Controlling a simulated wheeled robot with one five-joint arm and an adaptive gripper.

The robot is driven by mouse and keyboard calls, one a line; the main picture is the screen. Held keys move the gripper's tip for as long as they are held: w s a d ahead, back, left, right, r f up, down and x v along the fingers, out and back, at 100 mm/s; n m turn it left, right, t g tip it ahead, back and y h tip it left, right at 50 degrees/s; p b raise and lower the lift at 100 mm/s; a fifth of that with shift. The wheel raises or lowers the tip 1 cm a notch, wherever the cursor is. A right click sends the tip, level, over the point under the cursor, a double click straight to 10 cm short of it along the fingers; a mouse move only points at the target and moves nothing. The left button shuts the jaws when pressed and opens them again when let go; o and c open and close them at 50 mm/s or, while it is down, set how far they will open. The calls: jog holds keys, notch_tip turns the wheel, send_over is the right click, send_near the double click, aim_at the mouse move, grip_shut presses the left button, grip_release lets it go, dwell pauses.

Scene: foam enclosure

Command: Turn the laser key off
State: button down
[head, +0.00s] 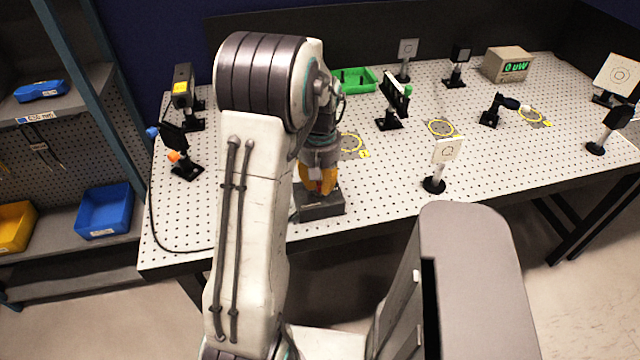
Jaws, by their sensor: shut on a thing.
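My gripper (318,186) reaches down to a dark grey box (322,208) at the front edge of the perforated table. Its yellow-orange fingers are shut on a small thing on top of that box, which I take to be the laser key. The key itself is hidden by the fingers, so I cannot see how it is turned. A laser head (183,86) with a yellow label stands at the table's left. The power meter (508,64) at the back right reads "0 uW" in green.
Mounted optics stand around the table, with a white target card (447,150) on a post right of my gripper. A green tray (357,80) lies behind. A black cable (165,235) runs along the left edge. Shelves with a blue bin (104,211) stand at left.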

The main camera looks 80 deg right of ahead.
jog(key=shift+n, duration=0.6)
jog(key=c, duration=1.2)
grip_release()
notch_tip(320, 180, up, 12)
dwell(0.6)
